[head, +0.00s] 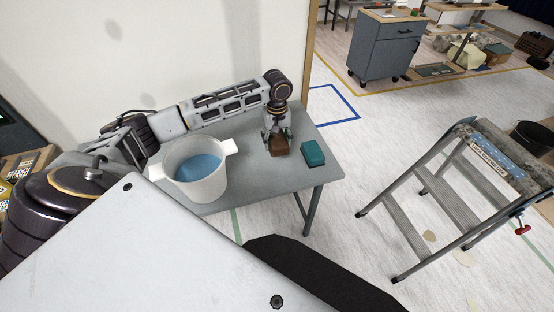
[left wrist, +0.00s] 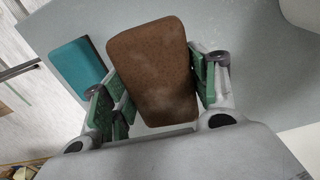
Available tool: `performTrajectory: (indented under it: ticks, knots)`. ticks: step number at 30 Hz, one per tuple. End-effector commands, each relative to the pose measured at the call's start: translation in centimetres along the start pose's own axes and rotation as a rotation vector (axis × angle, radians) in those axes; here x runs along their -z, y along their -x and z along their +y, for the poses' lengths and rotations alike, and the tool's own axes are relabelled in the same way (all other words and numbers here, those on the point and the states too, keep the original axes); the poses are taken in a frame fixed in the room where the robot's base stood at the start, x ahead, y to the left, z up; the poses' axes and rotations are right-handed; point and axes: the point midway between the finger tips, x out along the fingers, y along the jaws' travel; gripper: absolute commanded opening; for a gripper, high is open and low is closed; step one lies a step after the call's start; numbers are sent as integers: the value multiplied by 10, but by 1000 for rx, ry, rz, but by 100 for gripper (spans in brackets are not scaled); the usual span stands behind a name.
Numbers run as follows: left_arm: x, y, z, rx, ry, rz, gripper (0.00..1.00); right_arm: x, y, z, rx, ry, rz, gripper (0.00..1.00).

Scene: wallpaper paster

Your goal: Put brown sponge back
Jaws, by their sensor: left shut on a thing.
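The brown sponge (head: 279,146) is at the grey table's right part in the head view, under my left gripper (head: 275,133). In the left wrist view the brown sponge (left wrist: 155,65) sits between the green-padded fingers of my left gripper (left wrist: 160,95), which is shut on it. The sponge is on or just above the table top; I cannot tell which. A teal sponge (head: 313,154) lies on the table just right of the brown one. It also shows in the left wrist view (left wrist: 77,66), left of the brown sponge. My right gripper is not in view.
A white bucket (head: 208,187) with blue liquid stands on the grey table (head: 248,183), left of the sponges, below my left arm. The wall (head: 200,50) rises behind the table. A step ladder (head: 450,190) stands on the floor to the right. A grey cabinet (head: 385,48) is farther back.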

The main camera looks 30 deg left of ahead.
Motion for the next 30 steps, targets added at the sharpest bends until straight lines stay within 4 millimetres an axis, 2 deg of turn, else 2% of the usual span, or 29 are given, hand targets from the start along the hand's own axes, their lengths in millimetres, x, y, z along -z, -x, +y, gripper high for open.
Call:
performTrajectory:
  ticks: [9, 17, 24, 30]
  knots:
    - [0, -37, 0, 1, 0, 0, 26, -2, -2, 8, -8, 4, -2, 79]
    - [0, -42, 0, 0, -1, 0, 26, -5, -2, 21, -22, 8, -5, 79]
    - [0, -44, 0, 0, -1, 0, 26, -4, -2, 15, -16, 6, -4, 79]
    - [-1, -64, 0, 1, 0, -1, 26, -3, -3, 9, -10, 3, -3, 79]
